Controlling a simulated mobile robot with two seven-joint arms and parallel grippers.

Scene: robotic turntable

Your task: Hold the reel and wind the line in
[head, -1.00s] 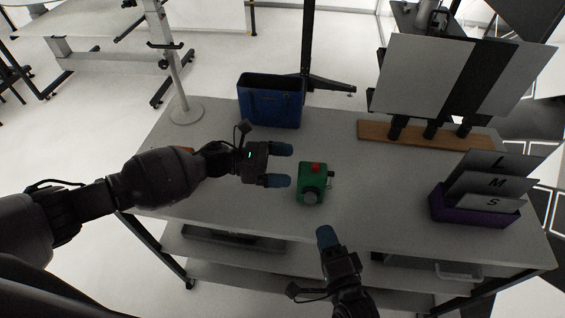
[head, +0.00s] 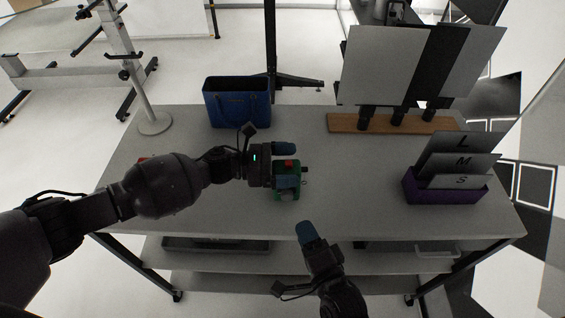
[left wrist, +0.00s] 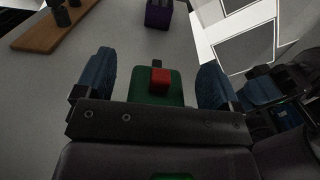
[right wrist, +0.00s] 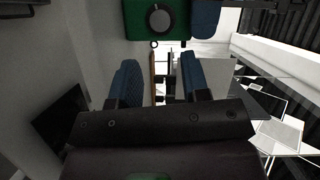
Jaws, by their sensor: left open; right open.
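The reel is a green box with a red block on top; in the head view the reel (head: 289,194) stands on the table, partly hidden by my left gripper (head: 285,165). In the left wrist view the reel (left wrist: 153,98) lies between the two blue fingers of my left gripper (left wrist: 155,85), which is open with gaps at both sides. My right gripper (head: 305,233) is open and empty, in front of the reel near the table's front edge. In the right wrist view the reel (right wrist: 140,18) with its grey round knob (right wrist: 160,19) is beyond the fingers. A small ring hangs below the knob.
A blue bin (head: 238,104) stands at the table's back. A wooden base (head: 345,122) with panels is at back right. A purple holder (head: 412,187) with lettered cards is at right. The table (head: 365,190) is clear between the reel and the holder.

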